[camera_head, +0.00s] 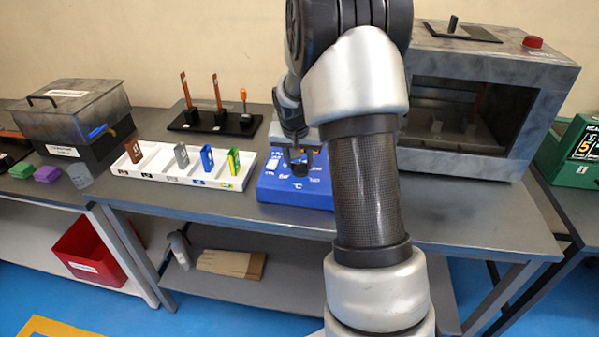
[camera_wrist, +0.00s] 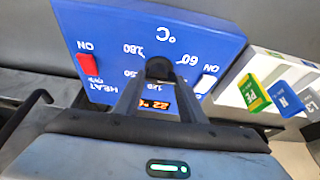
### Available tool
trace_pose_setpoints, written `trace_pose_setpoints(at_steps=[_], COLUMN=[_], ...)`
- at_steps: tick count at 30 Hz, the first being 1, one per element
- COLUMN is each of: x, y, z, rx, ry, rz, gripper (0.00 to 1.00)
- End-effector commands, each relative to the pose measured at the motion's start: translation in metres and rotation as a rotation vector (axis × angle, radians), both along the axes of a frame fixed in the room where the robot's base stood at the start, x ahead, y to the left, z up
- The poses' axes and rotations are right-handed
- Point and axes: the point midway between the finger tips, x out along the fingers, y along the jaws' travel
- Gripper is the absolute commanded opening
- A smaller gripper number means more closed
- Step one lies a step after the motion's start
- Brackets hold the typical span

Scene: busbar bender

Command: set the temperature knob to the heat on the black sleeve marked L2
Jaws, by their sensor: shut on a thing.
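The black temperature knob (camera_wrist: 158,68) sits on a blue heater unit (camera_head: 290,190) marked °C. My gripper (camera_wrist: 160,75) is shut on the knob, its fingers on either side of it, hiding much of it and its pointer. Part of the dial's number ring shows around the knob in the wrist view, upside down. A small orange display (camera_wrist: 156,105), partly covered by the fingers, seems to read 22. In the head view my gripper (camera_head: 298,165) is over the unit. I cannot make out a black sleeve marked L2 or its heat value.
A white sleeve tray (camera_head: 150,170) left of the unit holds brown, grey, blue and green-yellow sleeves. Beside the knob are a red switch (camera_wrist: 88,64) and a white switch (camera_wrist: 205,84). A black stand (camera_head: 190,124) with copper bars is behind; a grey oven (camera_head: 500,50) is right.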

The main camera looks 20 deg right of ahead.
Motion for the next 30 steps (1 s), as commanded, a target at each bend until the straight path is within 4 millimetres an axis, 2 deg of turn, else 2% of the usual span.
trace_pose_setpoints(at_steps=[1,15,30], x=[0.0020,0.0033,0.0037], y=[0.0029,0.0022,0.0011], z=[-0.0048,-0.0004,0.0000], rx=[-0.002,0.000,0.002], ry=[-0.002,0.001,0.002], rz=[-0.039,-0.420,-0.564], gripper=[0.14,0.14,0.14])
